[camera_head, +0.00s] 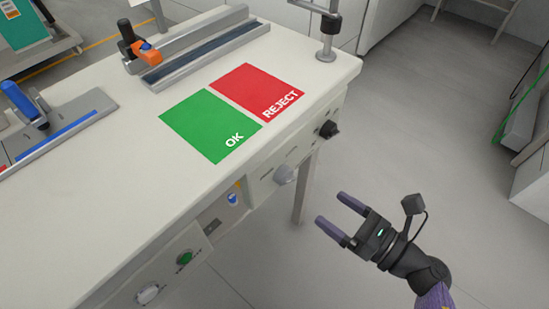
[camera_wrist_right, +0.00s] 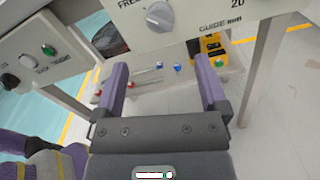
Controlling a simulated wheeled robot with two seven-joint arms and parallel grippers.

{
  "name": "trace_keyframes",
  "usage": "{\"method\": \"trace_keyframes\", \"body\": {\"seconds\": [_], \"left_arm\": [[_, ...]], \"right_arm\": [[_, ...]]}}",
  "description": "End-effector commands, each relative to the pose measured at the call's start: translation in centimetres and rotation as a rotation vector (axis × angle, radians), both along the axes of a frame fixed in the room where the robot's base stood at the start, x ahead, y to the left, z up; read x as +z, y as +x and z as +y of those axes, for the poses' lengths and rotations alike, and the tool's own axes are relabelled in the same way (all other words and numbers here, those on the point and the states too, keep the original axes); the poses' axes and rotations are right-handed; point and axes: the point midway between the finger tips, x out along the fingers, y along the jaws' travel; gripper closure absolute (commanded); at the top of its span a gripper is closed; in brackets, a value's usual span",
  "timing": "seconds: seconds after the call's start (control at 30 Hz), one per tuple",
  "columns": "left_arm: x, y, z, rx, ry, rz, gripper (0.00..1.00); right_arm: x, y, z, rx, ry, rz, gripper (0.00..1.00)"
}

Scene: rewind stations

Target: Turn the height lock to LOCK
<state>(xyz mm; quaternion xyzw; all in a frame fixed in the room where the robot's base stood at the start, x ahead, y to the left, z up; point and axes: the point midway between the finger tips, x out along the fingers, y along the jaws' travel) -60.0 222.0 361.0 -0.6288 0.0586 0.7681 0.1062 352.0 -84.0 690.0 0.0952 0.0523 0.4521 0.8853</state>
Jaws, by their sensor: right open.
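A grey knob (camera_head: 285,174) sticks out from the front panel of the white table, below the red and green pads. It also shows at the top of the right wrist view (camera_wrist_right: 160,17), beside a partly cut-off label that starts "FREE". The LOCK mark is not readable, and I cannot tell where the knob points. My right gripper (camera_head: 334,212) is open and empty, in front of the panel and apart from the knob. In the right wrist view its two fingers (camera_wrist_right: 158,66) stand spread below the knob. My left gripper is not in view.
A black knob (camera_head: 328,129) sits on the same front, further right. A green button (camera_head: 185,257) and a light knob (camera_head: 148,294) sit nearer the left. Green OK (camera_head: 205,125) and red REJECT (camera_head: 255,88) pads lie on the table.

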Motion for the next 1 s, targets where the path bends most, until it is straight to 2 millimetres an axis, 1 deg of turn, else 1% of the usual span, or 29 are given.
{"method": "trace_keyframes", "body": {"seconds": [0.07, 0.13, 0.3, 0.4, 0.5, 0.63, 0.83, 0.87, 0.9, 0.97, 1.0], "left_arm": [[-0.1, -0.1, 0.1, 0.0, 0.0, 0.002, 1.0], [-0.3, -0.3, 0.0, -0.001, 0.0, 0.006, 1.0], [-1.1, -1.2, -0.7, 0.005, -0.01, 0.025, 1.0], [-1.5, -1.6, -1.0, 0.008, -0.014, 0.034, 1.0], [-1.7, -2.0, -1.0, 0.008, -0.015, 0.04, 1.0], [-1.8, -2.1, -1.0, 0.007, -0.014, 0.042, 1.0], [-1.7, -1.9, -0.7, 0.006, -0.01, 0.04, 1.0], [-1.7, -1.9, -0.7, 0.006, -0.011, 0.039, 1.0], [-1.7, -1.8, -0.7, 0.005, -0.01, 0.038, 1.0], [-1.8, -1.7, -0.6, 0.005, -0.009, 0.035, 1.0], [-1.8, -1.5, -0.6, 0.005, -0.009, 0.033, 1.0]], "right_arm": [[0.0, 0.3, 0.4, -0.002, 0.007, 0.0, 0.07], [-0.1, 0.9, 1.3, -0.001, 0.01, 0.0, 0.07], [-0.2, 3.4, 4.7, -0.001, 0.011, 0.0, 0.07], [-0.2, 4.6, 6.4, -0.003, 0.009, 0.002, 0.07], [-0.2, 5.4, 7.6, -0.002, 0.01, 0.002, 0.07], [-0.1, 5.8, 8.1, -0.002, 0.008, 0.004, 0.07], [0.0, 5.8, 8.2, -0.002, 0.007, 0.004, 0.07], [0.0, 5.8, 8.2, -0.002, 0.007, 0.004, 0.14], [0.0, 5.8, 8.1, -0.002, 0.007, 0.004, 0.22], [0.0, 5.8, 8.1, -0.002, 0.007, 0.004, 0.35], [0.0, 5.8, 8.1, -0.002, 0.007, 0.004, 0.43]]}}
